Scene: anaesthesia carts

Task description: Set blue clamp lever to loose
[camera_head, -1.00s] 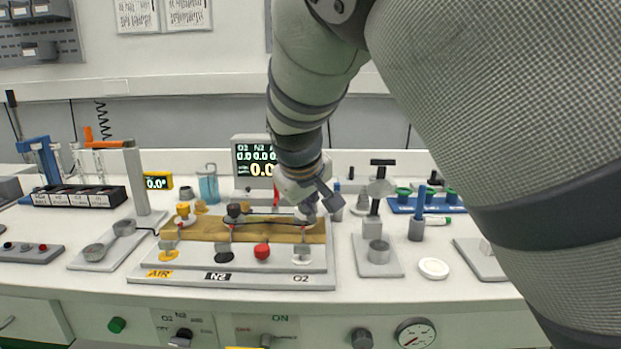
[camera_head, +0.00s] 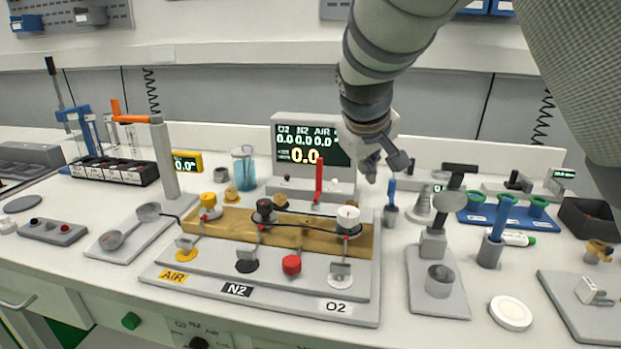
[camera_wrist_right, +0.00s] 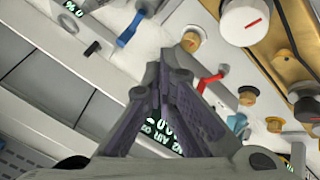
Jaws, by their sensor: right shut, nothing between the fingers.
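A blue clamp stand (camera_head: 84,128) with a blue arm on top stands at the far left, behind the black labelled block. A small blue upright handle (camera_head: 391,190) stands in a grey base right of the manifold; a blue handle also shows in the right wrist view (camera_wrist_right: 131,28). I cannot tell which is the blue clamp lever, or its setting. My right gripper (camera_head: 384,163) is shut and empty, above the table near the small blue handle, apart from it. Its fingers (camera_wrist_right: 154,80) meet in the wrist view. My left gripper is not in view.
The brass manifold panel (camera_head: 150,276) with knobs and a red lever (camera_head: 319,182) fills the middle. A display (camera_head: 300,143) stands behind it. A grey clamp stand (camera_head: 434,285), a blue rack (camera_head: 475,215) and a white disc (camera_head: 510,312) crowd the right side.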

